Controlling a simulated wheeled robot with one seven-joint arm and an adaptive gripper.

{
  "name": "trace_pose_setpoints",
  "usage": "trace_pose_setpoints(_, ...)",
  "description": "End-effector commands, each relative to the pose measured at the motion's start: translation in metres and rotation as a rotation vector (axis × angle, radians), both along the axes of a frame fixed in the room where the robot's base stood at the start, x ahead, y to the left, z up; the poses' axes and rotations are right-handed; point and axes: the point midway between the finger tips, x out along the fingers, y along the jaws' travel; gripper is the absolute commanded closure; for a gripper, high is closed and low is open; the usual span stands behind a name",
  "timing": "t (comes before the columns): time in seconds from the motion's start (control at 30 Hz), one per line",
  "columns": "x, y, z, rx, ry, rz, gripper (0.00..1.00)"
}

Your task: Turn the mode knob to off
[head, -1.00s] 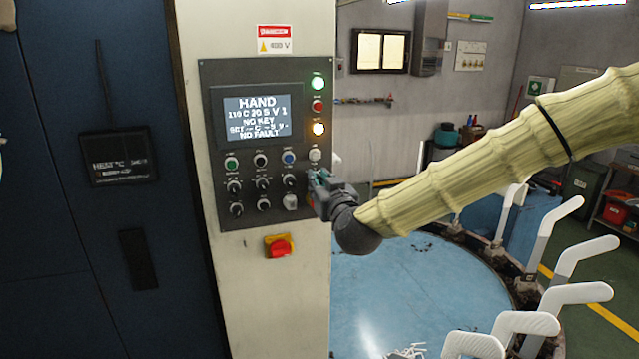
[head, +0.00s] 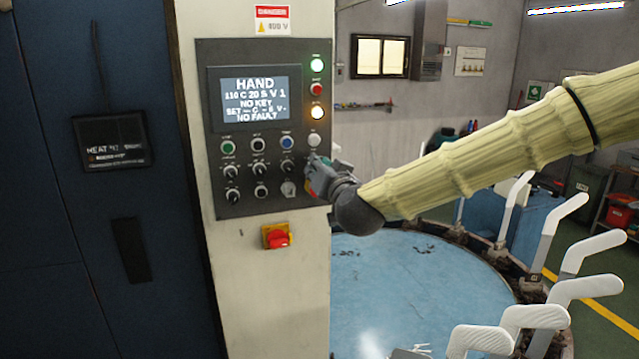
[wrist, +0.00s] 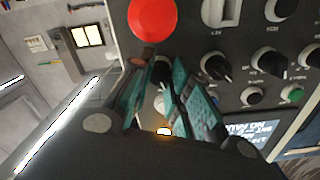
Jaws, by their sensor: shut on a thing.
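The grey control panel (head: 225,60) stands on a cream column, and its screen (head: 248,98) reads HAND. In the head view my gripper (head: 314,168) is at the panel's right edge. In the wrist view my gripper (wrist: 165,72) is shut on a dark knob at the end of the upper knob row. The fingers hide most of that knob, so its pointer and label cannot be read. I take it to be the mode knob. Other black knobs (wrist: 213,66) sit beside it.
A red push button (wrist: 152,18) is very close to the fingertips. A key switch (head: 288,189) and a red-yellow switch (head: 277,237) are nearby. A lit amber lamp (head: 317,112) is above. A round blue table (head: 400,275) with white forms (head: 590,290) stands right.

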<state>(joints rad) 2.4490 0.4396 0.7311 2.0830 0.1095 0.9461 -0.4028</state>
Motion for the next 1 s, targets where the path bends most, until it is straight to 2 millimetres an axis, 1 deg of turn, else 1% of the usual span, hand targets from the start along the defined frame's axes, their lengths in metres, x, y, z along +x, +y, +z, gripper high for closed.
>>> trace_pose_setpoints(0.2, 0.002, -0.0025, 0.0019, 0.168, 0.041, -0.005, 1.0)
trace_pose_setpoints(0.5, 0.0022, -0.0035, 0.0053, 0.318, 0.089, -0.006, 1.0)
trace_pose_setpoints(0.73, 0.0026, -0.0038, 0.0069, 0.367, 0.105, -0.007, 1.0)
trace_pose_setpoints(1.0, 0.0029, -0.004, 0.0082, 0.374, 0.107, -0.007, 1.0)
